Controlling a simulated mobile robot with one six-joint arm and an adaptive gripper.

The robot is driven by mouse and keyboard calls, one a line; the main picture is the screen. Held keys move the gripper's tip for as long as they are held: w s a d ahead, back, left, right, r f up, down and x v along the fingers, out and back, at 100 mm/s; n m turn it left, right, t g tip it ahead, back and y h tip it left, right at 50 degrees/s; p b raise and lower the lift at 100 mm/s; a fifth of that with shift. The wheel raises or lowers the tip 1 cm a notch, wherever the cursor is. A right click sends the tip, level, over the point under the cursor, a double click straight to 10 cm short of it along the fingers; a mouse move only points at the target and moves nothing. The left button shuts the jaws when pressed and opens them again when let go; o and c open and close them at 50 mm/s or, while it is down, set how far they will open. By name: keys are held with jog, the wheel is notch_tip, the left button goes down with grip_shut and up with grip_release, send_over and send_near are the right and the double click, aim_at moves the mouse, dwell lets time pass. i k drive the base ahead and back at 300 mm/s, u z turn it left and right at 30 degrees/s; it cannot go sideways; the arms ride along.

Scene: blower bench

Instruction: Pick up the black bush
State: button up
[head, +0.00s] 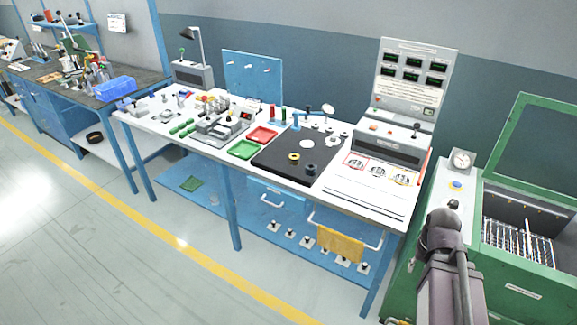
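A small dark ring-shaped part (312,169), which looks like the black bush, lies on the black mat (270,166) on the white workbench. It is near the mat's front right side, and its dark colour is hard to separate from the mat. A brass-coloured ring (294,157) lies just behind it to the left. A pale disc (307,143) lies farther back on the mat. Part of my arm shows at the lower right, in front of the green machine. My gripper's fingers cannot be made out in this view.
Green (243,149) and red (262,135) trays sit left of the mat. A grey test unit (376,146) with a tall display panel stands to the right. A green machine (525,290) with a raised lid stands at far right. The floor in front is clear.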

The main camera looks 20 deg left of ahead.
aim_at(310, 168)
jog(key=u, duration=0.85)
